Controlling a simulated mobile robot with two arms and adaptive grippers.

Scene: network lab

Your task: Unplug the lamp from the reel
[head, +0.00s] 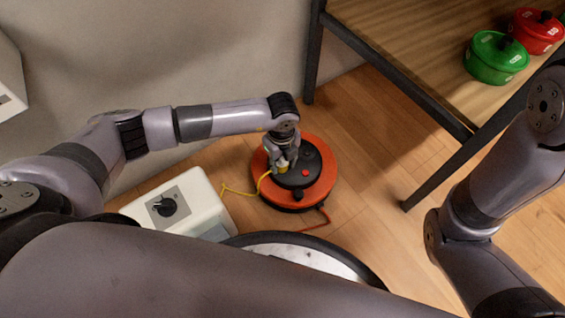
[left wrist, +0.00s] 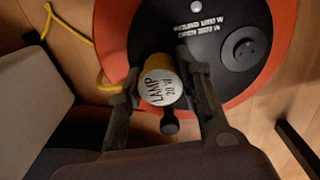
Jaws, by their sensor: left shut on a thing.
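The orange reel (head: 326,158) with a black top lies on the wooden floor. Its top shows in the left wrist view (left wrist: 222,62), with a free round socket and white lettering. My left gripper (head: 281,163) is over the left side of the reel, pointing down. In the left wrist view its fingers (left wrist: 160,92) are shut on the lamp plug (left wrist: 161,87), yellow with a white end marked "LAMP 20 W". A yellow cord (head: 238,191) runs left from the plug. I cannot tell whether the plug is seated in the reel. My right gripper is out of view.
A white box with a black knob (head: 190,202) stands left of the reel. A wooden shelf (head: 385,30) with dark legs is at upper right, bearing a green pot (head: 495,60) and a red pot (head: 537,32). Floor right of the reel is clear.

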